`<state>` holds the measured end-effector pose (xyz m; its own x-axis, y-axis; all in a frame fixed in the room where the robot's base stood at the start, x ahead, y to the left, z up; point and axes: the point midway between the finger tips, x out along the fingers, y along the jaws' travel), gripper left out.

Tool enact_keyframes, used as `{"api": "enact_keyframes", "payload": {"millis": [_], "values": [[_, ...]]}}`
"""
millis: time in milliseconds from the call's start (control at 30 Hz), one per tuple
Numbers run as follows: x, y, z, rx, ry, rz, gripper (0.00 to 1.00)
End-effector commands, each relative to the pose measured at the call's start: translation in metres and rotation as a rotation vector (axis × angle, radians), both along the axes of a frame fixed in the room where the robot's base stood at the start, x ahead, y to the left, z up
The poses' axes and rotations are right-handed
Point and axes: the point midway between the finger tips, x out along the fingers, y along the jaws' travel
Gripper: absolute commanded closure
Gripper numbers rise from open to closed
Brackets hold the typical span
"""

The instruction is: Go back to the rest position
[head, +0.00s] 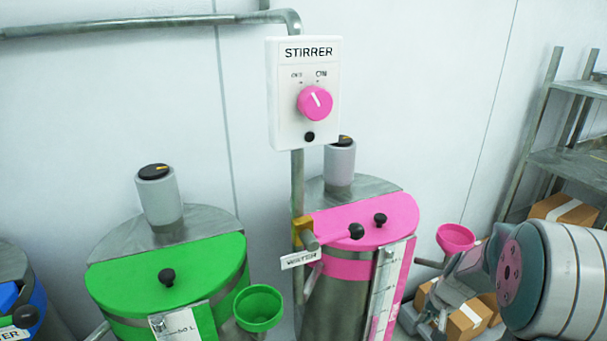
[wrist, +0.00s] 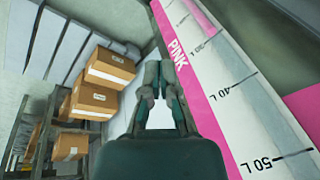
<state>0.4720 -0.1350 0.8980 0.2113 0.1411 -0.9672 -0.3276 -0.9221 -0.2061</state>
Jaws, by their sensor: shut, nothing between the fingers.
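My gripper (wrist: 158,75) is in the wrist view, its two fingers brought together with nothing between them. It is beside the pink drum's level scale (wrist: 235,85), which is marked PINK with litre marks up to 50 L. No contact with the scale is clear. In the head view my arm comes in at the right edge, and the fingers cannot be made out clearly. The pink drum (head: 335,270) stands in the middle with its pink lid (head: 345,217) down. A yellow valve with a WATER tag (head: 299,260) is at its left.
The STIRRER box (head: 288,120) has a pink knob (head: 315,103) with its line tilted up-left. A green drum (head: 170,270) with a green funnel (head: 258,308) stands left. A pink funnel (head: 456,238) is near my arm. Shelves with cardboard boxes (head: 563,209) stand right.

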Motion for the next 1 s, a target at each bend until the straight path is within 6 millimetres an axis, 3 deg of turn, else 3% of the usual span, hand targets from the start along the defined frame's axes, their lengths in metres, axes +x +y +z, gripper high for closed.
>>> {"api": "enact_keyframes", "payload": {"millis": [33, 200, 500, 800, 1000], "values": [[-0.004, 0.011, 0.020, -0.013, -0.018, 0.022, 1.00], [-0.025, 0.041, 0.073, -0.051, -0.059, 0.084, 1.00], [-0.082, 0.088, 0.146, -0.119, -0.133, 0.179, 1.00], [-0.152, 0.121, 0.191, -0.193, -0.216, 0.253, 1.00], [-0.197, 0.133, 0.204, -0.237, -0.271, 0.289, 1.00]]}}
